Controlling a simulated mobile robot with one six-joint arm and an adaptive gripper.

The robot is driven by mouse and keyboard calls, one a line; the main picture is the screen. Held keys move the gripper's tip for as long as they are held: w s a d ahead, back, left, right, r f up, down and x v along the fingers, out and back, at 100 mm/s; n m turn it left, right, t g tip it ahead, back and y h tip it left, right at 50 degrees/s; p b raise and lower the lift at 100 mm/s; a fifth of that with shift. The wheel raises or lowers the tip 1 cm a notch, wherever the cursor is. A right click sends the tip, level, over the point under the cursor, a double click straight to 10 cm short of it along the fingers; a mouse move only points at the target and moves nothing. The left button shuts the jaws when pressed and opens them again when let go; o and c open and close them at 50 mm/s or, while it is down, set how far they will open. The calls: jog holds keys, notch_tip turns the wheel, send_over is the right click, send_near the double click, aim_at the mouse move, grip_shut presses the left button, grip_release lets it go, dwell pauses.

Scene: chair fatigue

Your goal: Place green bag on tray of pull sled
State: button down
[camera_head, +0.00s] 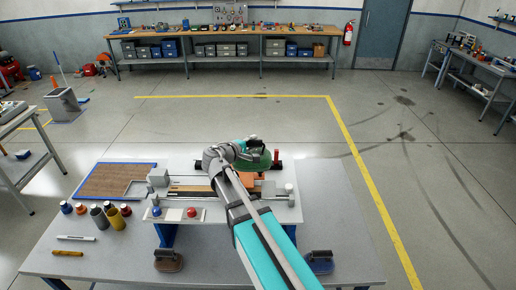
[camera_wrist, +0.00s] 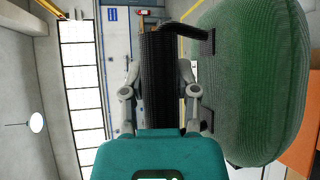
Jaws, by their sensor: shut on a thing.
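The green bag (camera_head: 262,161) hangs over the bench rig in the head view, partly hidden by my arm. In the wrist view the bag (camera_wrist: 250,80) fills the right side. My gripper (camera_head: 247,147) is shut on the bag's black ribbed handle. In the wrist view its fingers (camera_wrist: 158,80) stand on either side of the handle. The pull sled is on the rig, largely hidden behind my arm; an orange part (camera_head: 247,176) shows just below the bag. Orange also shows beside the bag in the wrist view (camera_wrist: 302,150). Whether the bag touches it I cannot tell.
A grey bench (camera_head: 110,245) carries the rig, a brown blue-edged mat (camera_head: 112,181), several small bottles (camera_head: 98,217), a red button (camera_head: 191,212) and two markers. The bench's right side (camera_head: 335,215) is mostly clear.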

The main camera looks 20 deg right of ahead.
jog(key=w+a, duration=0.1)
jog(key=w+a+f+b, duration=0.1)
jog(key=w, duration=0.1)
jog(key=w+f+b, duration=0.1)
jog(key=shift+w+a+f, duration=0.25)
jog(key=shift+w+a, duration=0.05)
jog(key=shift+a, duration=0.1)
jog(key=shift+w+a+f+b, duration=0.2)
jog(key=shift+w+f+b, duration=0.15)
jog(key=shift+f+b, duration=0.4)
jog(key=shift+w+a+f+b, duration=0.4)
jog(key=shift+w+f+b, duration=0.2)
jog(key=shift+f+b, duration=0.2)
jog(key=shift+w+a+f+b, duration=0.35)
jog(key=shift+w+f+b, duration=0.25)
jog(key=shift+f+b, duration=0.2)
jog(key=shift+w+a+f+b, duration=0.15)
jog(key=shift+f+b, duration=0.85)
jog(key=shift+w+a+f+b, duration=0.1)
jog(key=shift+w+f+b, duration=0.05)
jog(key=shift+f+b, duration=0.85)
